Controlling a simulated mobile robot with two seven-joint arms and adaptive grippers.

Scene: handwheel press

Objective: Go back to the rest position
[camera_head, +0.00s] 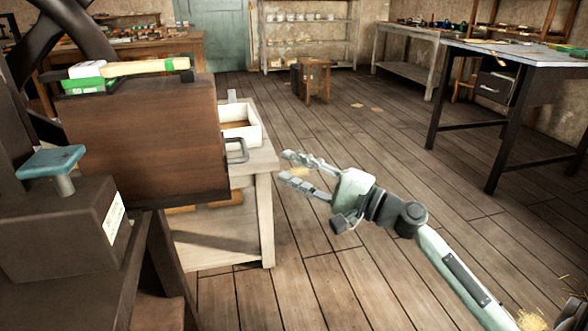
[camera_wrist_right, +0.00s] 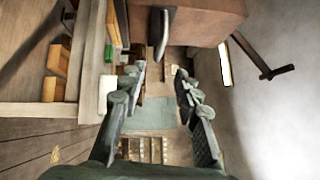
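My right gripper (camera_head: 284,165) is open and empty, in the air just right of the corner of the pale wooden bench (camera_head: 262,163). In the right wrist view, its two fingers (camera_wrist_right: 160,75) stand apart with nothing between them. A brown wooden box (camera_head: 150,140) has a metal handle (camera_head: 237,150) on its right side, a short way left of the fingertips and apart from them. The handle also shows in the wrist view (camera_wrist_right: 162,35), beyond the fingers. My left gripper is not in view.
The dark press with its handwheel (camera_head: 38,40) fills the left edge. A teal pad (camera_head: 52,162) stands in front of it. A white tray (camera_head: 241,124) sits on the bench. A metal-topped table (camera_head: 515,55) stands at right. The plank floor between is largely clear.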

